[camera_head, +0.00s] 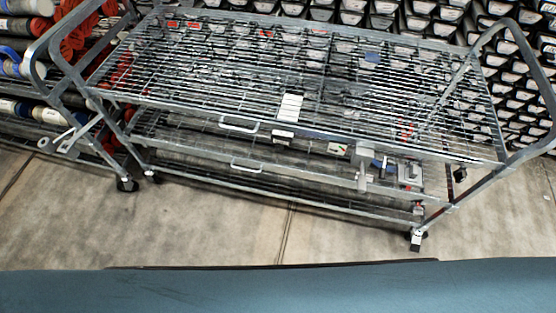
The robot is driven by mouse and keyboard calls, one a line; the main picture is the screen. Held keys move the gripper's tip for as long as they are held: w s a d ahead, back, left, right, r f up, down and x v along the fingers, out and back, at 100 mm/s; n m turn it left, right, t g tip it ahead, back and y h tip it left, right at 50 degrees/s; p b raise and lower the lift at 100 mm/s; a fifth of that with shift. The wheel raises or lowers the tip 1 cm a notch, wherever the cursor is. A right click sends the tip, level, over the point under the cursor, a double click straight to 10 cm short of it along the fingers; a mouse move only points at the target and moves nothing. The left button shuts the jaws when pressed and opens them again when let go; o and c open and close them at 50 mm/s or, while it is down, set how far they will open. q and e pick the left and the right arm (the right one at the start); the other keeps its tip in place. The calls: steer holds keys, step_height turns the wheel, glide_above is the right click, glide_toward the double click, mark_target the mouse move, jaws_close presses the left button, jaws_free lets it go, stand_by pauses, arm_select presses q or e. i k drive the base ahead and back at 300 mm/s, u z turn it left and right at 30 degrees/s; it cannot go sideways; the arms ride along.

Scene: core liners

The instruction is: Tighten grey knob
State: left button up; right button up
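A grey metal wire-shelf cart (240,110) stands in the middle of the head view, with a lower level under its top rack. A small grey upright part (364,165) sits at the cart's front right, below the top rack. I cannot tell whether it is the grey knob. A grey device (410,172) with a dark red part lies to its right. A pale grey lever-like part (62,143) shows at the cart's left end. Neither of my grippers is in view.
White handles (238,126) stick out at the cart's front. Casters (418,238) stand on the concrete floor. Racks of dark, white-labelled items (420,25) fill the back; red and blue rolls (75,40) are at left. Floor in front of the cart is clear.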

mark_target(417, 210)
steer(key=z, duration=1.8)
